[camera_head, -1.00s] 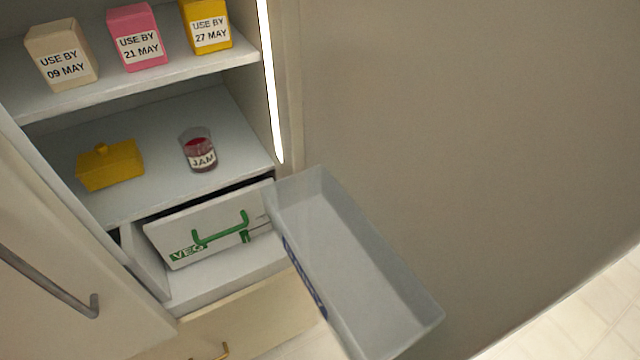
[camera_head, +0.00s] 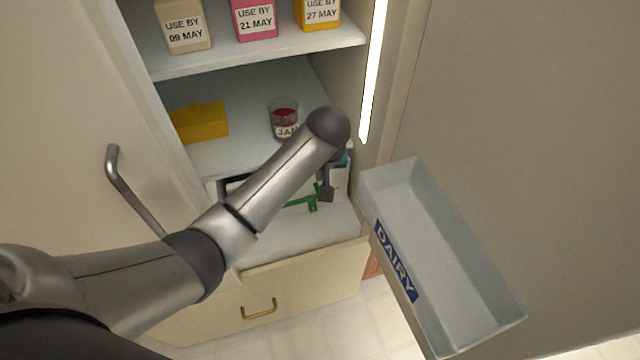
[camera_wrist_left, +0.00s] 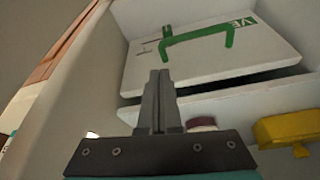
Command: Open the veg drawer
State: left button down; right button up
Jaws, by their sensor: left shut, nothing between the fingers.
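In the head view my arm covers most of that front, and only part of the green handle (camera_head: 313,203) shows. A dark gap runs along the front's edge by the shelf. My left gripper (camera_head: 327,194) is by the handle's right end. Its fingers (camera_wrist_left: 158,78) are together and empty, apart from the handle bar in the wrist view. My right gripper is not in view.
The dairy bin (camera_head: 440,260) sticks out on the open door at right. A jam jar (camera_head: 284,118) and yellow butter dish (camera_head: 202,122) stand on the shelf above the drawer. A lower cream drawer (camera_head: 300,290) and a left door handle (camera_head: 125,185) are nearby.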

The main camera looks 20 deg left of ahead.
pick_arm(q)
jog(key=b+x, duration=0.2)
jog(key=x, duration=0.6)
jog(key=shift+f+b, duration=0.25)
jog(key=shift+b, duration=0.15)
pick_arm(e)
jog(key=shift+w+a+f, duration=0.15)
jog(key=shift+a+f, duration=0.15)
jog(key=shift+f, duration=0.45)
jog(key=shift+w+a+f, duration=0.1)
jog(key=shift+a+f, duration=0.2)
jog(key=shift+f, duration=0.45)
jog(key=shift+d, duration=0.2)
pick_arm(q)
jog(key=shift+s+d+r+p, duration=0.15)
jog(key=shift+s+p, duration=0.1)
jog(key=shift+p, duration=0.25)
jog(key=s+d+p, duration=0.2)
jog(key=s+p, duration=0.1)
jog(key=shift+s+d, duration=0.15)
jog(key=shift+s, duration=0.05)
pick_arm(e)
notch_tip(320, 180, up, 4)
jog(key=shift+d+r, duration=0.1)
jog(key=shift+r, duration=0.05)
